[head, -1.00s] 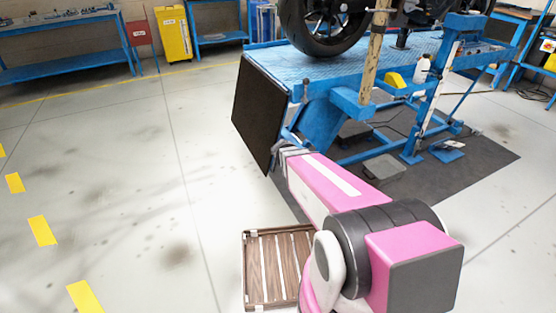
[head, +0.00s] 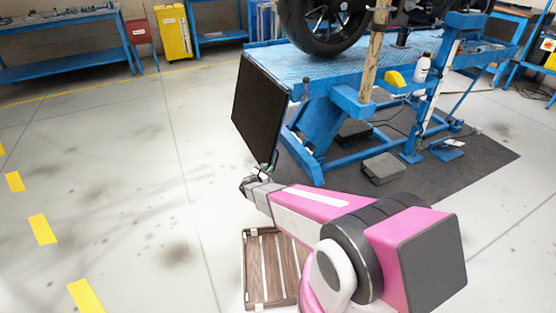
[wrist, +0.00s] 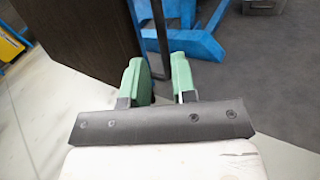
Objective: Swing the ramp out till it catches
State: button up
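The ramp (head: 257,108) is a dark, flat panel hanging steeply down from the near end of the blue motorcycle lift (head: 330,66). My gripper (head: 265,171) is at the panel's lower corner in the head view. In the wrist view, my gripper's two green fingers (wrist: 158,80) stand apart with a narrow gap and nothing clearly gripped between them. The ramp (wrist: 80,35) fills the upper left there, behind the left finger. A dark upright bar shows beyond the gap. Whether a finger touches the ramp, I cannot tell.
A slatted wooden crate (head: 251,275) stands on the floor below my arm. A motorcycle wheel (head: 322,22) rests on the lift. A grey pedal box (head: 383,168) lies on the dark mat (head: 465,168). The floor left of the ramp is clear.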

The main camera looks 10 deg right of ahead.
aim_at(276, 161)
jog(key=x, duration=1)
jog(key=shift+d, duration=0.15)
jog(key=shift+r, duration=0.1)
grip_shut()
